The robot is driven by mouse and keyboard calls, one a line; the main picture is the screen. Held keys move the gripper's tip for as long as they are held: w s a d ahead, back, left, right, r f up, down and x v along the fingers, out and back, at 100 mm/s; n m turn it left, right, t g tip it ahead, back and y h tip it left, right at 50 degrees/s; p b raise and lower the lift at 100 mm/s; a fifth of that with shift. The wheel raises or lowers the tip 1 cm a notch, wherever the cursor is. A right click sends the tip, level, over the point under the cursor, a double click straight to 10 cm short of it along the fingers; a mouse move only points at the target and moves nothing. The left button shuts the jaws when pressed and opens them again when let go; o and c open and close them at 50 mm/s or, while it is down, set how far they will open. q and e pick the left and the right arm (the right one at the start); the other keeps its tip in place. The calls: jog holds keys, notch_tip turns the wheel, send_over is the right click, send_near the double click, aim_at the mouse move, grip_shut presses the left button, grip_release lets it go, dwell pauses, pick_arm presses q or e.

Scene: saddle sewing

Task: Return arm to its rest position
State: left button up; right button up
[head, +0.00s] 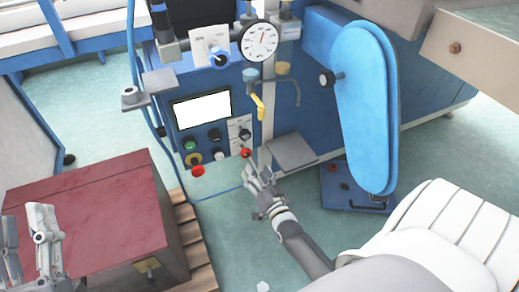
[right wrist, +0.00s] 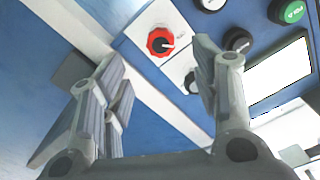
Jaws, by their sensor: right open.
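My right gripper (head: 258,178) is in front of the blue machine's control panel, just below a red knob (head: 246,153) in the head view. In the right wrist view its two fingers (right wrist: 160,95) are spread apart with nothing between them. The red knob (right wrist: 160,41) shows beyond the fingertips, apart from them. My right arm reaches up from the lower right. My left gripper (head: 22,235) is at the lower left, in front of the dark red box; its fingers stand apart and hold nothing visible.
The panel carries a white screen (head: 202,109), a green button (head: 190,145) and black knobs. A round gauge (head: 259,41) and a yellow lever (head: 258,106) are above. A dark red box (head: 85,215) stands at left, a white ribbed seat (head: 450,235) at lower right. Green floor (head: 240,235) is open between.

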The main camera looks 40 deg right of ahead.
jog(key=shift+v, duration=0.95)
